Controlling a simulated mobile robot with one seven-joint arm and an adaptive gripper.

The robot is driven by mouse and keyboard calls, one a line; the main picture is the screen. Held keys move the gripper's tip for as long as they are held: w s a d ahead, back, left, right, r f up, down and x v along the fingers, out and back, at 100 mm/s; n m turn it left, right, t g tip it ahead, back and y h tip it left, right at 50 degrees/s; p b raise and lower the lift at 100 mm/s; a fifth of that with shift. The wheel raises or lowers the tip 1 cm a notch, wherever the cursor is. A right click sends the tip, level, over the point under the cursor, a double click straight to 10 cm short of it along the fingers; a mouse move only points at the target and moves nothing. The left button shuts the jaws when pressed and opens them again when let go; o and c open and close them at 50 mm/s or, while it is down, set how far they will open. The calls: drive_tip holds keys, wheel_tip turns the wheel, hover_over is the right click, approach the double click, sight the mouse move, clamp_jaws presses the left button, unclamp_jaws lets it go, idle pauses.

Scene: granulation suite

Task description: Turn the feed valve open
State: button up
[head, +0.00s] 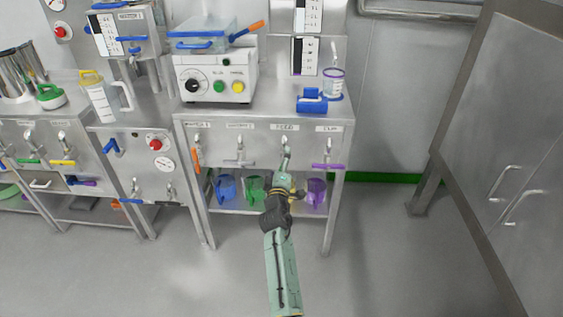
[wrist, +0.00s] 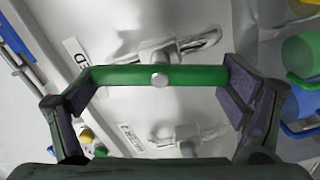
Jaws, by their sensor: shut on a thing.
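The feed valve (head: 285,142) is on the front panel of the steel bench, under the label FEED (head: 285,127). My gripper (head: 280,182) reaches it from the front and hides most of its handle in the head view. In the wrist view, the green handle (wrist: 125,76) lies level across the picture, with a round metal pin at its middle. My gripper's two fingers (wrist: 158,88) sit at the handle's two ends, shut on it. Part of the FEED label (wrist: 78,62) shows at the left there.
Neighbouring valves sit on the same panel, one with a hanging orange handle (head: 196,160) and one with a level purple handle (head: 328,166). Blue (head: 225,187) and purple (head: 316,190) jugs stand on the shelf below. The floor in front is clear; a steel cabinet (head: 500,130) stands right.

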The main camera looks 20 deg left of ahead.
drive_tip(key=shift+n+p, duration=0.5)
drive_tip(key=shift+n, duration=1.2)
drive_tip(key=shift+f, duration=0.1)
drive_tip(key=o, duration=0.9)
drive_tip(key=v, duration=1.2)
